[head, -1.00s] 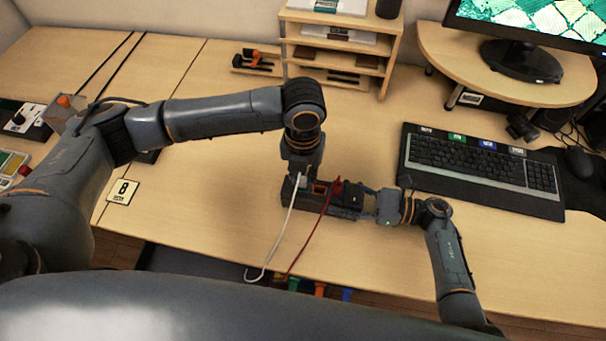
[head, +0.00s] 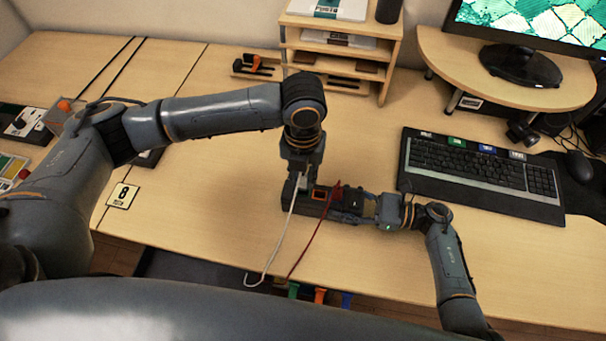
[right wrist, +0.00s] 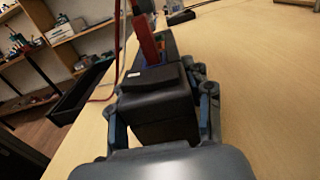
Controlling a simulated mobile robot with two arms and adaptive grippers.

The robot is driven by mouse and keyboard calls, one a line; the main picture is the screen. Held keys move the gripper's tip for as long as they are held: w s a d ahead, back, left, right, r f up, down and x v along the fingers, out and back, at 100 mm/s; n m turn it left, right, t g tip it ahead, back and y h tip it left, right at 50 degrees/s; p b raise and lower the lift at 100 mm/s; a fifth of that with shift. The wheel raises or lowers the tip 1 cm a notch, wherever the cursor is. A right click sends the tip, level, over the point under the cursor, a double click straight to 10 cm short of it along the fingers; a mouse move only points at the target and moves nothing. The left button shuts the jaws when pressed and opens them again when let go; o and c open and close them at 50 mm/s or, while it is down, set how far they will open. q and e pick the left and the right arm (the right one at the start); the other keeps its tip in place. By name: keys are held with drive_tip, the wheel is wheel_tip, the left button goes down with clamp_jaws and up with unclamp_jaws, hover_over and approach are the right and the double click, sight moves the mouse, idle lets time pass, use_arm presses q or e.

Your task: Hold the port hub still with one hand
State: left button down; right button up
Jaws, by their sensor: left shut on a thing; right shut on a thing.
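The port hub (head: 312,208) is a long dark block on the desk, with an orange-rimmed port on top. My right gripper (head: 362,208) is shut on its right end; the right wrist view shows a finger on each side of the dark hub (right wrist: 158,100). A red plug (head: 337,188) stands in the hub, its red cable running to the desk's front edge; the plug also shows in the right wrist view (right wrist: 146,42). My left gripper (head: 299,180), pointing down, is shut on the white cable's plug at the hub's left end. Whether that plug is seated is hidden.
A keyboard (head: 480,175) lies to the right, close to my right wrist. A wooden shelf (head: 395,50) and monitor stand (head: 520,88) are at the back. The white cable (head: 272,255) hangs toward the front edge. The desk left of the hub is largely clear.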

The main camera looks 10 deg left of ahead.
use_arm(q)
drive_tip(key=shift+r, duration=1.95)
use_arm(e)
drive_tip(key=o, duration=1.3)
drive_tip(key=shift+o, duration=0.2)
